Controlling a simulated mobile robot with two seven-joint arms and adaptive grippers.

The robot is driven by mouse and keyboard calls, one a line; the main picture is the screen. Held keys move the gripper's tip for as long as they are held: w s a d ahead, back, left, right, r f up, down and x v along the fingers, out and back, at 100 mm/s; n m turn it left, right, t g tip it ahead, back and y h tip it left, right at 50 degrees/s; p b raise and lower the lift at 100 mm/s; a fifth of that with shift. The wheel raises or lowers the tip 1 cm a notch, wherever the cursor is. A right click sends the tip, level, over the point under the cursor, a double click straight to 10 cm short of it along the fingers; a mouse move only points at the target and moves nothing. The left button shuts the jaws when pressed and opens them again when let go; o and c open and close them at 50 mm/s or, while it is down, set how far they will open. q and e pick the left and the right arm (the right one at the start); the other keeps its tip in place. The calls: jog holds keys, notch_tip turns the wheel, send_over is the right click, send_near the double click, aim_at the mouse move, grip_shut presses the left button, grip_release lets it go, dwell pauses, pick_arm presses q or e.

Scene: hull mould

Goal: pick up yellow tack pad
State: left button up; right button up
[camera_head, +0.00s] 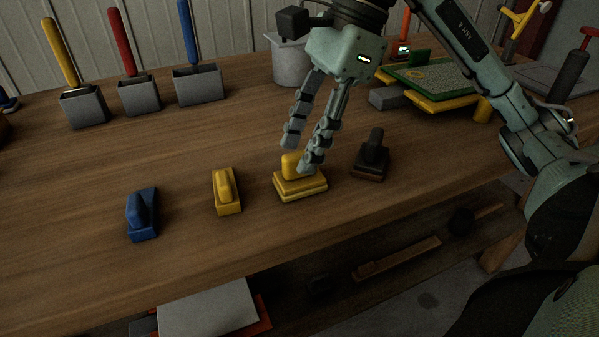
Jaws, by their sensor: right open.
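Two yellow pads with raised handles lie on the wooden bench; I cannot tell from looks alone which is the tack pad. One yellow pad (300,188) has a wide, layered base and sits under my right gripper (299,156). The other yellow pad (227,195) is narrower and lies to its left. My right gripper is open, pointing down. One fingertip is beside the right side of the wide pad's handle and partly hides it; the other is just above and behind the handle. Whether they touch it is unclear. My left gripper is out of view.
A blue pad (142,215) lies farther left, and a dark pad (372,160) close on the right. Grey holders (198,87) with coloured-handled tools, a grey bucket (290,66) and a green board (425,75) stand behind. Bare bench lies in front of the pads.

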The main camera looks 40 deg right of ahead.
jog(key=shift+x, duration=1.15)
grip_shut()
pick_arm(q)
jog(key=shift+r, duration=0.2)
pick_arm(e)
jog(key=shift+r, duration=0.1)
jog(key=shift+w+r, duration=0.1)
jog(key=shift+r, duration=0.55)
notch_tip(320, 180, up, 3)
jog(key=shift+r+p, duration=0.1)
jog(key=shift+p, duration=0.35)
pick_arm(q)
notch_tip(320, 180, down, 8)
jog(key=p, duration=0.2)
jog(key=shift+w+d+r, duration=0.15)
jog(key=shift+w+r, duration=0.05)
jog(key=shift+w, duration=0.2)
pick_arm(e)
jog(key=s+a+r, duration=0.6)
jog(key=s+a, duration=0.2)
jog(key=shift+s+r, duration=0.15)
jog(key=shift+s, duration=0.2)
